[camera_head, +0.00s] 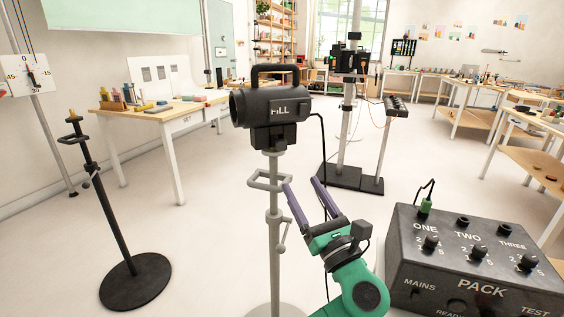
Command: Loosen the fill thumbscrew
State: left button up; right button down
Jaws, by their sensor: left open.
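The black lamp marked FILL (276,107) sits on top of a grey stand (273,214) in the middle of the view. A small grey thumbscrew (283,240) sticks out from the right side of the stand's column. Higher up, a grey loop handle (266,182) is fixed to the column. My left gripper (301,184) is open, with its two dark purple fingers apart and nothing seen between them. It is just right of the column, with its fingertips near loop-handle height, above and to the right of the thumbscrew. My right gripper is not in view.
A black control box marked PACK (480,262) stands at the lower right. A dark stand with a round base (135,281) is at the left. A taller stand on a black base (352,178) is behind my gripper. Open floor lies between the left stand and the lamp stand.

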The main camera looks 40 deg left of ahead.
aim_at(283, 147)
pick_arm(q)
jog(key=shift+t, duration=0.3)
jog(key=x, duration=0.8)
jog(key=p+x, duration=0.1)
jog(key=x, duration=0.3)
jog(key=shift+w+d, duration=0.2)
jog(key=shift+w, duration=0.05)
jog(key=shift+w+a+r, duration=0.15)
jog(key=shift+a, duration=0.2)
grip_shut()
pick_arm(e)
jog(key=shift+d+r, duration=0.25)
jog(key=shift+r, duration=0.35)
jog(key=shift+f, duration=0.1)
